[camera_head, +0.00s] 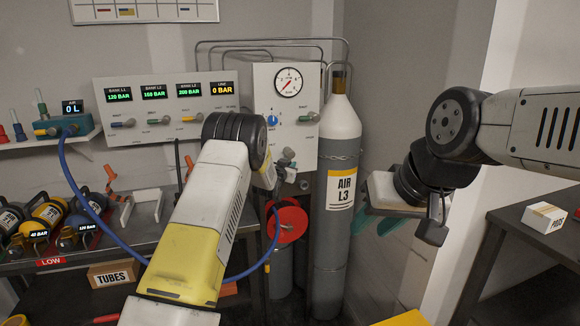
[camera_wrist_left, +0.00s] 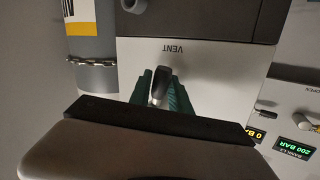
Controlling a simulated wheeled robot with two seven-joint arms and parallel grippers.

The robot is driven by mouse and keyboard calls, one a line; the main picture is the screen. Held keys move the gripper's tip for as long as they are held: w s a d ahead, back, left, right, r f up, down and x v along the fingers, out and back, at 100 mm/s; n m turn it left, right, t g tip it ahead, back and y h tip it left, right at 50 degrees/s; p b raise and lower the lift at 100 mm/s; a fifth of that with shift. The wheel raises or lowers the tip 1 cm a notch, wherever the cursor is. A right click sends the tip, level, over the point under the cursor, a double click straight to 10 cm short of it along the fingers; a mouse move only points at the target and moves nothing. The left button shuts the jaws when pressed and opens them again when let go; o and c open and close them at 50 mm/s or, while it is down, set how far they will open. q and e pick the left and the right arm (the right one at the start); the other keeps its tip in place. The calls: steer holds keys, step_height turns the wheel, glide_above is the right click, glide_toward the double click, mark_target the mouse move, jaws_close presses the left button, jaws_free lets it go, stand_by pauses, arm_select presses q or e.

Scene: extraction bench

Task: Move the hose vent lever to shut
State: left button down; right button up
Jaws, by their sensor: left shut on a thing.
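The gauge panel (camera_head: 262,85) stands at the back centre, with a round dial and a blue knob on its face. In the left wrist view a metal lever (camera_wrist_left: 158,88) sits under the label VENT on this panel (camera_wrist_left: 200,60). My left gripper (camera_wrist_left: 162,92) has its green fingers shut on the lever from both sides. In the head view my left gripper (camera_head: 286,165) is at the panel's lower part; my own arm hides much of it, and I cannot make out the lever there. My right gripper (camera_head: 384,224) hangs empty right of the cylinder, its green fingers apart.
A grey AIR L3 cylinder (camera_head: 340,240) is chained right of the panel. A blue hose (camera_head: 76,180) runs from the left shelf down behind my left arm. A bank panel (camera_head: 150,125) reads LINE 0 BAR. A red reel (camera_head: 288,222) sits below. A dark table (camera_head: 515,235) stands at right.

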arm_select(q)
steer(key=m+g, duration=0.1)
steer(key=a+m+y, duration=0.1)
steer(key=shift+s+r+m+g, duration=0.2)
steer(key=shift+r+m+g, duration=0.1)
steer(key=shift+g, duration=0.1)
steer(key=shift+s+a+r+m+g+y, duration=0.1)
steer(key=shift+a+r+m+g+y, duration=0.45)
steer(key=shift+m+y, duration=0.6)
steer(key=shift+s+a+r+m+g+y, duration=0.2)
steer(key=shift+r+m+g+y, duration=0.5)
steer(key=shift+m+y, duration=0.4)
steer(key=shift+s+a+r+m+g+y, duration=0.1)
steer(key=shift+a+r+m+g+y, duration=0.4)
steer(key=shift+m+y, duration=0.65)
steer(key=shift+d+r, duration=0.1)
steer(key=c, duration=1.5)
jaws_free()
